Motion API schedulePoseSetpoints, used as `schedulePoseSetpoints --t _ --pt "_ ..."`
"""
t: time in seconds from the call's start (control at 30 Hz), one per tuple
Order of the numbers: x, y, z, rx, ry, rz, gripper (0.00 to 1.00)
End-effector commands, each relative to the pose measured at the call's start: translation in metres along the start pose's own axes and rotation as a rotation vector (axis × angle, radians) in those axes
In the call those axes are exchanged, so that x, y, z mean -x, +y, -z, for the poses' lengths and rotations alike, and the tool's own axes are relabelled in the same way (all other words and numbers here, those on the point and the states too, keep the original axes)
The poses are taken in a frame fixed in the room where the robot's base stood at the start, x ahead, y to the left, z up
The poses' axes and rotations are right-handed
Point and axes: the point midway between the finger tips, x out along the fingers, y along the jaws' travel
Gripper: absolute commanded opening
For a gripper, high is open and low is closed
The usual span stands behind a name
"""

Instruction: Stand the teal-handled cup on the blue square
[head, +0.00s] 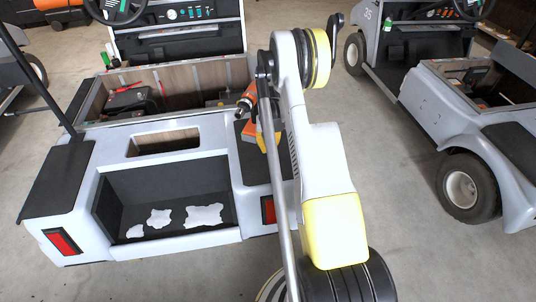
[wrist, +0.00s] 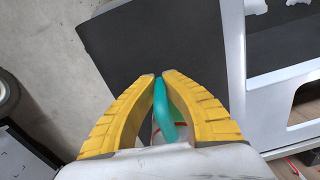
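In the wrist view, the two yellow fingers of my gripper (wrist: 160,78) close in on a teal handle (wrist: 163,108), which runs between their tips and down toward the palm. Below it, a little of a pale cup (wrist: 180,132) with a red-orange edge shows; the rest is hidden by the fingers and wrist. How far the cup is from the surface below cannot be told. I see no blue square in either view.
Beneath the gripper is a black deck panel (wrist: 125,50) beside the cart's white body (wrist: 238,70). In the head view, the cart's rear bin (head: 170,190) holds white patches (head: 204,215). Another cart (head: 450,105) stands right.

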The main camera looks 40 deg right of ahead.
Motion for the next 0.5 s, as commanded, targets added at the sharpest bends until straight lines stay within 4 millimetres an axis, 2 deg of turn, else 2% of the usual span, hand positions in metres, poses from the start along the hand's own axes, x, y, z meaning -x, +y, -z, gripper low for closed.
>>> schedulePoseSetpoints --t 0.03,0.1,0.47,0.5 --pt "-0.013 0.000 0.000 0.000 0.000 0.000 0.00" --pt "-0.022 0.000 0.000 0.000 0.000 0.000 0.00" --pt "-0.025 0.001 0.000 0.000 0.000 0.000 0.00" --pt "-0.026 0.001 0.000 0.000 0.000 0.000 0.11"
